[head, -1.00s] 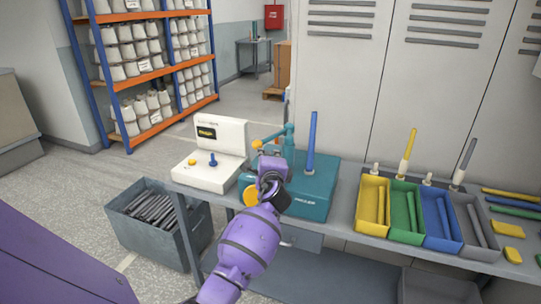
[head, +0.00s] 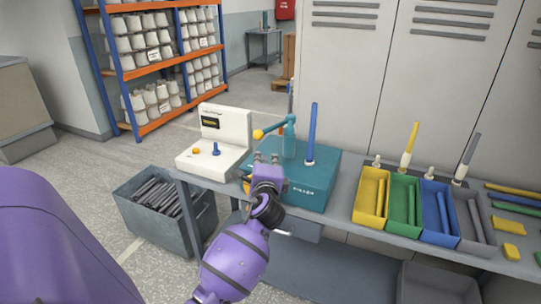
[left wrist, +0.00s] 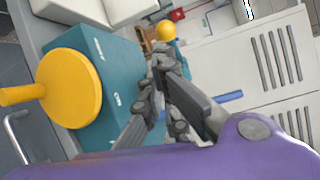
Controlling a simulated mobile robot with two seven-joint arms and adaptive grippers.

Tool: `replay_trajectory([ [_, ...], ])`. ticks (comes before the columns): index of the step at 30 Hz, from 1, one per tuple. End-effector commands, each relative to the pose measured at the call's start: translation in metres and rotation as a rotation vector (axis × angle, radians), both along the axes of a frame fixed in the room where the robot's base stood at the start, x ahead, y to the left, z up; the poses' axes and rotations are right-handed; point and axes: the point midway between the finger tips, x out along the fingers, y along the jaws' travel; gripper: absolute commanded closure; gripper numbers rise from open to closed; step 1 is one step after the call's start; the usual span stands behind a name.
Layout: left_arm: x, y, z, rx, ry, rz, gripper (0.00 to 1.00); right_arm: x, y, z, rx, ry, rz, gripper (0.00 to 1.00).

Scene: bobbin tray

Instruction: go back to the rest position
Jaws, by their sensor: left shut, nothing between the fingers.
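My left gripper (head: 266,158) is shut and empty. In the head view it is in front of the teal winder (head: 312,188), just below the yellow ball (head: 258,134) on the lever. In the left wrist view its fingers (left wrist: 160,58) point towards the yellow ball (left wrist: 165,30) and overlap the winder (left wrist: 108,80). I cannot tell whether they touch anything. A blue tube (head: 312,130) stands upright on the winder. A yellow disc with a handle (left wrist: 70,88) is on the winder's side; in the head view my arm mostly hides it. My right gripper is not in view.
A white device (head: 225,140) stands left of the winder. Yellow, green, blue and grey bins (head: 372,222) line the bench to the right. A grey crate of dark rods (head: 127,196) stands on the floor at left. Lockers (head: 375,80) close off the back.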

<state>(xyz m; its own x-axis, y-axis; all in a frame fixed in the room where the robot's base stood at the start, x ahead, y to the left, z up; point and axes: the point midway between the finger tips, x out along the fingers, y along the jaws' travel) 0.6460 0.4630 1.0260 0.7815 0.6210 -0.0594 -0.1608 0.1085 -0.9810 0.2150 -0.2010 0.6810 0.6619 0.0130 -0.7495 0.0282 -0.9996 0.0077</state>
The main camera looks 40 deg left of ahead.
Motion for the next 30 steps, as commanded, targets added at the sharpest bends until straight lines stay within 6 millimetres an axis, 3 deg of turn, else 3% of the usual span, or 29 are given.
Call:
replay_trajectory([
  [22, 0.001, -0.004, 0.001, -0.061, -0.051, -0.013, 1.00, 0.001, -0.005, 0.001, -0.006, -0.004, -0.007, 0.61],
  [24, 0.008, -0.017, 0.002, -0.168, -0.126, -0.056, 1.00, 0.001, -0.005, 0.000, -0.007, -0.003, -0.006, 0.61],
  [26, 0.014, -0.043, -0.003, -0.307, -0.196, -0.123, 1.00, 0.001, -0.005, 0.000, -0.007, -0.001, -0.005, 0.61],
  [30, -0.009, -0.096, -0.059, -0.624, -0.240, -0.219, 1.00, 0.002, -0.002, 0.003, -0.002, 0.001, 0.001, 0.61],
])
